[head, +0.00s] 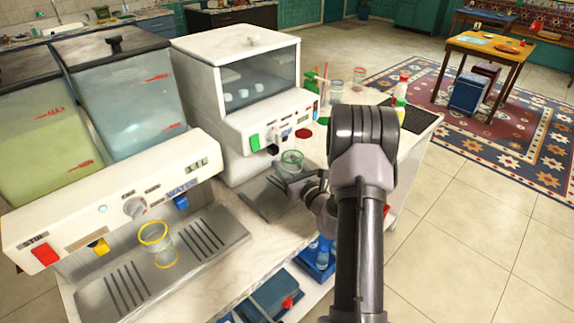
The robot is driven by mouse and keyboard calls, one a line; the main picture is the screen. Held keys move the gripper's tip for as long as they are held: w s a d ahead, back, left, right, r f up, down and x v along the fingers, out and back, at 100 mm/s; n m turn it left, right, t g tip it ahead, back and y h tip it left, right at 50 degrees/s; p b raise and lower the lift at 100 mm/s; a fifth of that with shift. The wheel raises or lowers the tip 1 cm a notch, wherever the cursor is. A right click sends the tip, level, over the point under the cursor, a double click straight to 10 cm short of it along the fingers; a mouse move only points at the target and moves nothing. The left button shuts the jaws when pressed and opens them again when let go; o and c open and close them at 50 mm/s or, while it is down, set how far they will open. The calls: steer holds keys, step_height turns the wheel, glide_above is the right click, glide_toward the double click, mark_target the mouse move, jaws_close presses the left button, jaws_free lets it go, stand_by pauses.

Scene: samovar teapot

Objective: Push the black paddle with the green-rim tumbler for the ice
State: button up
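The green-rim tumbler (291,160) is clear glass and looks upright in front of the white ice machine (238,85). Its lower part is hidden by my gripper (290,181), which is closed around it. The black paddle (272,149) sticks out low on the machine's front, just left of and behind the tumbler's rim. I cannot tell whether rim and paddle touch. No ice shows in the visible part of the tumbler.
A green button (255,142) is left of the paddle. A drip tray (262,198) lies below. To the left stands the water dispenser (120,205) with a yellow-rim tumbler (155,245) on its tray. Glasses (336,90) and a spray bottle (401,90) stand behind my arm.

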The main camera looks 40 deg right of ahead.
steer(key=s+b, duration=0.1)
steer(key=s, duration=0.2)
steer(key=s+b, duration=0.1)
steer(key=s, duration=0.6)
steer(key=shift+d+b, duration=0.4)
